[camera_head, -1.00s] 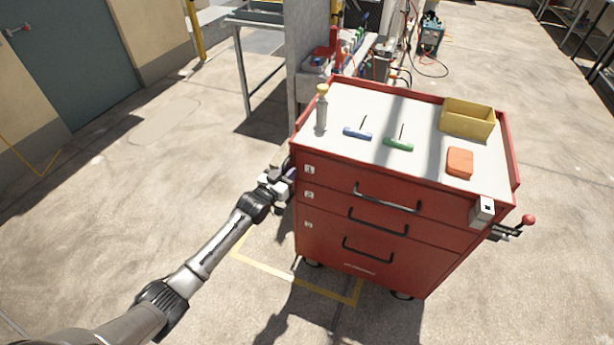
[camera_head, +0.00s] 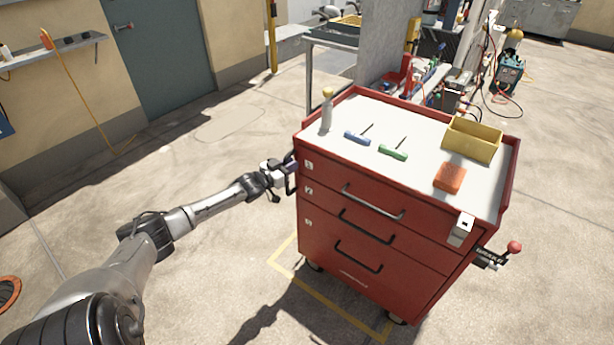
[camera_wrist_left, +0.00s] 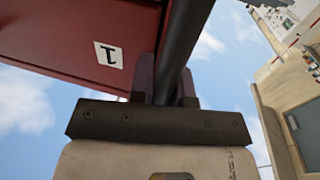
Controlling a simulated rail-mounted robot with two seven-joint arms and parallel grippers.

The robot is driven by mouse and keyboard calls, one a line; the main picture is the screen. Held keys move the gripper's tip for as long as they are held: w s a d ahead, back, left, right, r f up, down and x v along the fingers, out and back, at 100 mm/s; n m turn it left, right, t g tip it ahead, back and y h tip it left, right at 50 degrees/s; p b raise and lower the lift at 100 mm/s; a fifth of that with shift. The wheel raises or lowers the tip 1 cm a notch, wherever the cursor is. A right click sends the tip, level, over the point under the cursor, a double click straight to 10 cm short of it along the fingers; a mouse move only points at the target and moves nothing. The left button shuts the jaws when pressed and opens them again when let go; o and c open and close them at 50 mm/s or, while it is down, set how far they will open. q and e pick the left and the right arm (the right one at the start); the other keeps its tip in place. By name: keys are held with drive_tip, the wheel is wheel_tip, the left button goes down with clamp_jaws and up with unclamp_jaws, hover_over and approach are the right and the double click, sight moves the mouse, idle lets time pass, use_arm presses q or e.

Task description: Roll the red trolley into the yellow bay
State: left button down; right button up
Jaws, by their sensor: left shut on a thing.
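In the left wrist view the handle bar (camera_wrist_left: 180,50) runs between the fingers (camera_wrist_left: 165,85), beside the drawer marked 1. The yellow bay outline (camera_head: 322,296) is painted on the floor; its visible lines run at the trolley's lower left and front, and the trolley hides the rest. My right gripper is not in view.
On the trolley top are a yellow bin (camera_head: 473,139), an orange box (camera_head: 450,178), a blue tool (camera_head: 358,138), a green tool (camera_head: 393,152) and a bottle (camera_head: 327,110). A red-knobbed lever (camera_head: 514,247) sticks out right. A grey partition (camera_head: 388,47) stands behind. Floor at left is clear.

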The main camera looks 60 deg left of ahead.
use_arm(q)
drive_tip(key=s+a+b, duration=0.4)
drive_tip(key=a+b, duration=0.1)
drive_tip(key=a, duration=0.6)
drive_tip(key=shift+s, duration=0.1)
drive_tip(key=c, duration=1.1)
unclamp_jaws()
drive_tip(key=shift+d, duration=0.2)
drive_tip(key=s+d+p, duration=0.2)
drive_tip(key=s+p, duration=0.8)
drive_tip(key=s, duration=0.3)
drive_tip(key=shift+s, duration=0.25)
